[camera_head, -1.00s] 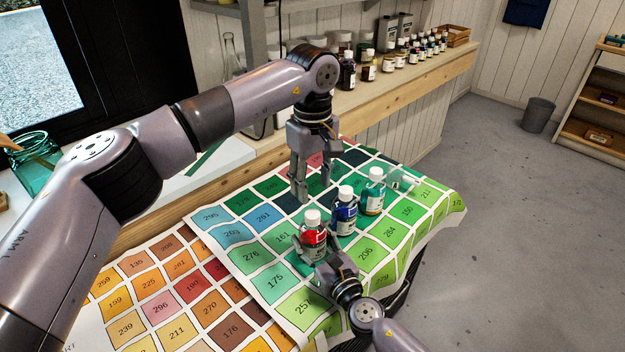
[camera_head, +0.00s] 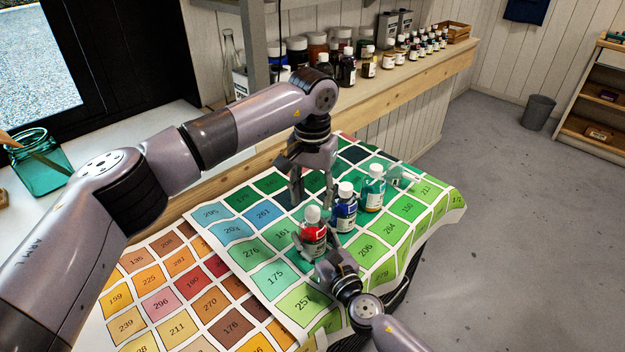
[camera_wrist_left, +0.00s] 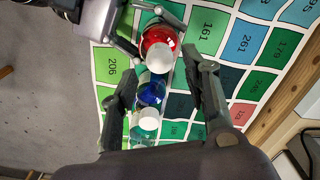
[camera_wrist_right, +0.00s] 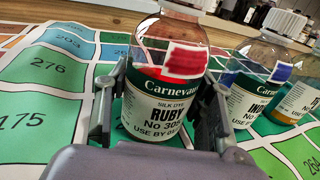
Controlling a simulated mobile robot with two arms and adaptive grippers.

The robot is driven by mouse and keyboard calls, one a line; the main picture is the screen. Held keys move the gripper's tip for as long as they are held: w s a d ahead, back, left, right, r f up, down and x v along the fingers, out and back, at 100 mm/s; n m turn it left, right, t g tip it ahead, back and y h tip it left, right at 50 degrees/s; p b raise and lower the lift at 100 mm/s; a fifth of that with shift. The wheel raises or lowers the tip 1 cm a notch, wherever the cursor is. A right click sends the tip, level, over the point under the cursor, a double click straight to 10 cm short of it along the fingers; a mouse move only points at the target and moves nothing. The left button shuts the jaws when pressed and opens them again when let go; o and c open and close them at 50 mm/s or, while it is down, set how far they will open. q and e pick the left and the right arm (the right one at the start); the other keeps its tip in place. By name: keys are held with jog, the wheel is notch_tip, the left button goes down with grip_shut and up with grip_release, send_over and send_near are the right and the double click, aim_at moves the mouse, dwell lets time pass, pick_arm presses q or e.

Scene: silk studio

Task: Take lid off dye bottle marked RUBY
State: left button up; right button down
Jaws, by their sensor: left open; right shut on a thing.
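The RUBY dye bottle (camera_head: 313,236) holds red dye and wears a white lid (camera_head: 312,214). It stands upright on the color chart, and its label RUBY (camera_wrist_right: 165,112) reads clearly in the right wrist view. My right gripper (camera_head: 317,250) is shut around the lower body of this bottle.
A blue dye bottle (camera_head: 345,212) and a teal dye bottle (camera_head: 373,190) stand close beside the RUBY bottle, both with white lids. A clear vessel (camera_head: 402,178) is behind them. A shelf ledge (camera_head: 420,75) with several bottles runs along the wall.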

aim_at(312, 210)
pick_arm(q)
jog(key=shift+f, duration=1.9)
jog(key=shift+c, duration=0.4)
grip_shut()
